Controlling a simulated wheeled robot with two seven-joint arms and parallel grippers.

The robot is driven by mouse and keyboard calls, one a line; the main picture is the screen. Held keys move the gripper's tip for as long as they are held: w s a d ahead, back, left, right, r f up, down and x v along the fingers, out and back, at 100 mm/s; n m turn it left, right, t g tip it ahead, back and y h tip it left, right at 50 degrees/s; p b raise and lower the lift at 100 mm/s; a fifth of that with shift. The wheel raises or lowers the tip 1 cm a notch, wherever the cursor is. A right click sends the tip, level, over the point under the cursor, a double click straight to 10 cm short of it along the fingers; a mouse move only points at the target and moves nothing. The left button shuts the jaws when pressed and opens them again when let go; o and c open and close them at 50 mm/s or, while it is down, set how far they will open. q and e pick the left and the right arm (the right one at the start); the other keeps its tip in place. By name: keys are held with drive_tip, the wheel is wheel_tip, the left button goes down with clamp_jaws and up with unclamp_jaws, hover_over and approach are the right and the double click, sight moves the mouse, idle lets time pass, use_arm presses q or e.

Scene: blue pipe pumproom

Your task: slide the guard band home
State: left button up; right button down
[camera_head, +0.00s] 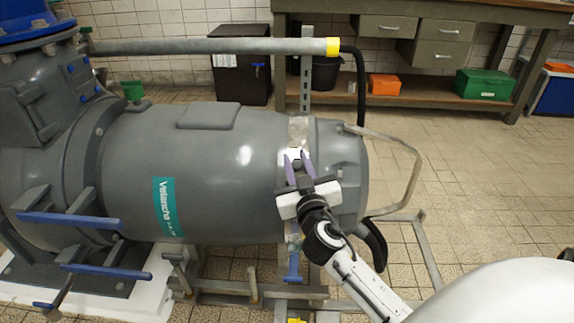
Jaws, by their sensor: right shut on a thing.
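The guard band (299,132) is a pale metal strip that runs around the grey motor body (225,150) close to its right end. My right gripper (296,158) reaches in from the lower right and is shut on the guard band at the front of the motor. The gripper and wrist cover part of the band. A lower piece of the band shows below the gripper. The end cover (345,150) of the motor is just right of the band. My left gripper is not in view.
A bent metal rail (413,165) and a black hose (360,85) stand around the motor's right end. Blue-handled levers (70,220) stick out at the lower left. The tiled floor at the right is open.

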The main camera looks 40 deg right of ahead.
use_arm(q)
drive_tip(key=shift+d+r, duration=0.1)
use_arm(e)
drive_tip(key=shift+w+a, duration=0.15)
drive_tip(key=shift+a, duration=0.1)
drive_tip(key=c, duration=1.6)
unclamp_jaws()
drive_tip(key=shift+c, duration=0.2)
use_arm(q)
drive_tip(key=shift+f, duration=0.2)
use_arm(e)
drive_tip(key=shift+o, duration=0.6)
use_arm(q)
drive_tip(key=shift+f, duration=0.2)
use_arm(e)
drive_tip(key=v, duration=0.7)
drive_tip(key=shift+s, duration=0.25)
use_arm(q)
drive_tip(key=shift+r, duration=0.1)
